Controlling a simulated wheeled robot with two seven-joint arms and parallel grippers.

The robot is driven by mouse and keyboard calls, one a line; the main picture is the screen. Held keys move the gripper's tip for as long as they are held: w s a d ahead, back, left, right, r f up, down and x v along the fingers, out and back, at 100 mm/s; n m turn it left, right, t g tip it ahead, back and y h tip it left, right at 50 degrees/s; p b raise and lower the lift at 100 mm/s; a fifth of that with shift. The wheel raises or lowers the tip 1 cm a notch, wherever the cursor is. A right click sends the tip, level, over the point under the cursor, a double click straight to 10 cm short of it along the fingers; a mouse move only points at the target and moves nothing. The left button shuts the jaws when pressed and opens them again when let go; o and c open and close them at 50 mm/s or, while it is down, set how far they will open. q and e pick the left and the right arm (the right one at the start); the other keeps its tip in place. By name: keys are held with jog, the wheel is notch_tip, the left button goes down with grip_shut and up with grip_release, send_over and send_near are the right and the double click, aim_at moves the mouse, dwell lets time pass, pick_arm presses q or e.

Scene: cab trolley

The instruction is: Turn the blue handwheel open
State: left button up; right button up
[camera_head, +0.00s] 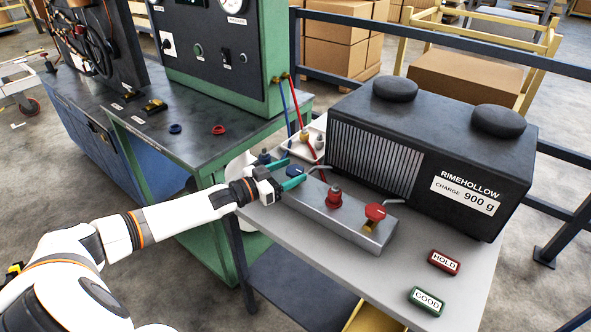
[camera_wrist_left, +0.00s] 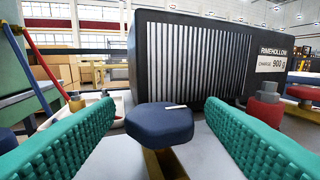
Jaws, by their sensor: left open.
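The blue handwheel (camera_head: 295,171) sits at the far left end of the metal manifold block (camera_head: 322,207) on the grey trolley. In the left wrist view the blue handwheel (camera_wrist_left: 160,124) is a dark blue knob with a white mark on top, on a brass stem. My left gripper (camera_head: 287,174) is open, its teal fingers on either side of the blue handwheel. In the left wrist view gaps show between the handwheel and both fingers. My right gripper is not in view.
On the block stand a red-capped fitting (camera_head: 334,198) and a red handwheel (camera_head: 375,212). The black RIMEHOLLOW unit (camera_head: 440,150) stands behind. A white tray (camera_head: 309,141) with fittings lies beyond the gripper. HOLD (camera_head: 444,262) and GOOD (camera_head: 427,301) tags lie at the trolley's near right.

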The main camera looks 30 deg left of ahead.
pick_arm(q)
jog(key=shift+x, duration=1.1)
jog(key=shift+w+d, duration=0.1)
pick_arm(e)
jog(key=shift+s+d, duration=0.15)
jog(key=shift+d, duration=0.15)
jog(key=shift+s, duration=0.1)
pick_arm(q)
jog(key=shift+c, duration=0.3)
